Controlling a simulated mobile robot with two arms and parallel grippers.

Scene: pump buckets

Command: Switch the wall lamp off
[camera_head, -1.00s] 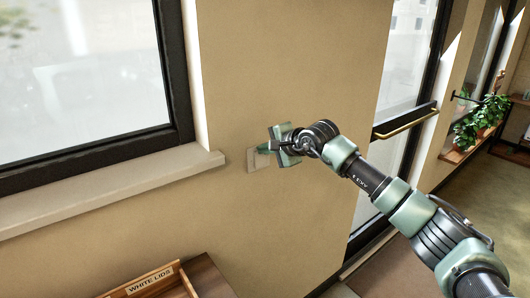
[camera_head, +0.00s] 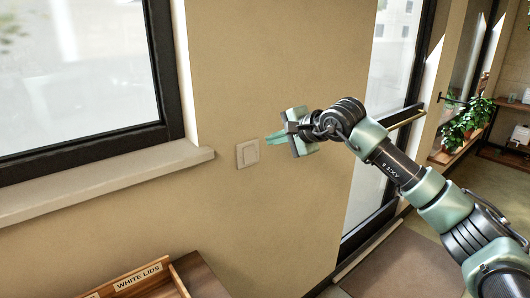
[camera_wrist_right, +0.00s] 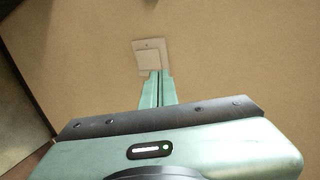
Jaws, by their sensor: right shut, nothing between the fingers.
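The wall switch (camera_head: 247,153) is a small square beige plate on the tan wall, right of the window sill's end. It also shows in the right wrist view (camera_wrist_right: 149,54), just beyond my fingertips. My right gripper (camera_head: 271,139) is shut and empty, its green fingers pressed together and pointing at the wall. In the head view its tips are to the right of the switch and a little above it, with a gap between. In the wrist view the tips overlap the plate's lower right edge. The lamp itself is not in view. My left gripper is not in view.
A window with a dark frame (camera_head: 165,60) and a pale sill (camera_head: 100,185) is at left. A wooden box labelled WHITE LIDS (camera_head: 140,280) is at the bottom. A glazed door with a handle (camera_head: 405,118) and potted plants (camera_head: 465,125) are at right.

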